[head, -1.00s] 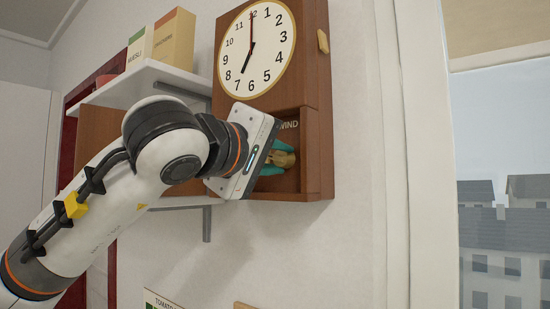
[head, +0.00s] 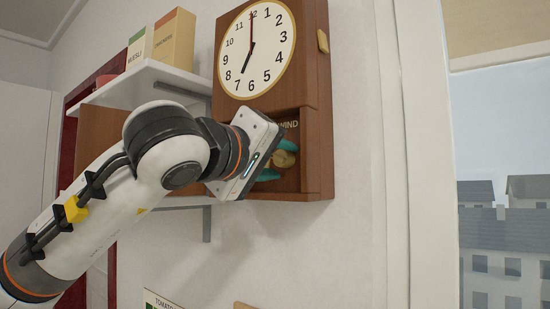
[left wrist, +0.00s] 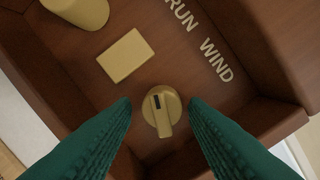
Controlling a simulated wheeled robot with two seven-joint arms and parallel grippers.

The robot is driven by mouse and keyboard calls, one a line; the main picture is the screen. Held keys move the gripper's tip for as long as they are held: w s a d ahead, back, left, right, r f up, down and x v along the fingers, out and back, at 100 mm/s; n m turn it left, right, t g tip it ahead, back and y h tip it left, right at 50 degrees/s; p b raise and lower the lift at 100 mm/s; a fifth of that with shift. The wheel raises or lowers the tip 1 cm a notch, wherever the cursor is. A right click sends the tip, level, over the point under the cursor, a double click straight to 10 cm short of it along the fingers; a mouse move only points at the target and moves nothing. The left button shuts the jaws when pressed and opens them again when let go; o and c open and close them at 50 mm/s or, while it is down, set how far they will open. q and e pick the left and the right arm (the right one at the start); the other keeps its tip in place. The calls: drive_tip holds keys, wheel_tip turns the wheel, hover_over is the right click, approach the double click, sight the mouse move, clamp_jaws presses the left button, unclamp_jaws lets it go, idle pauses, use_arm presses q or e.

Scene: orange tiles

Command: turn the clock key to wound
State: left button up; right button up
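The clock (head: 318,60) is a brown wooden case on the wall with a white dial. Its lower recess holds the brass key (head: 283,159), a round knob with a raised bar. In the left wrist view the key (left wrist: 163,112) has a dark mark on its upper end, and its bar points down. The words RUN and WIND (left wrist: 216,60) are on the panel above it. My left gripper (head: 277,161) is at the recess. Its teal fingers stand on either side of the key with a gap at each side, open. My right gripper is not in view.
A flat brass plate (left wrist: 125,55) and a brass cylinder (left wrist: 78,8) are on the recess panel near the key. The recess walls close around the fingers. A white shelf (head: 150,78) with boxes is left of the clock. A window is at right.

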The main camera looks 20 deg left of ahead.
use_arm(q)
drive_tip(key=shift+o, duration=0.5)
drive_tip(key=shift+s, duration=0.1)
drive_tip(key=shift+s, duration=0.25)
drive_tip(key=b+v, duration=0.3)
drive_tip(key=v, duration=0.8)
drive_tip(key=shift+s+a, duration=0.15)
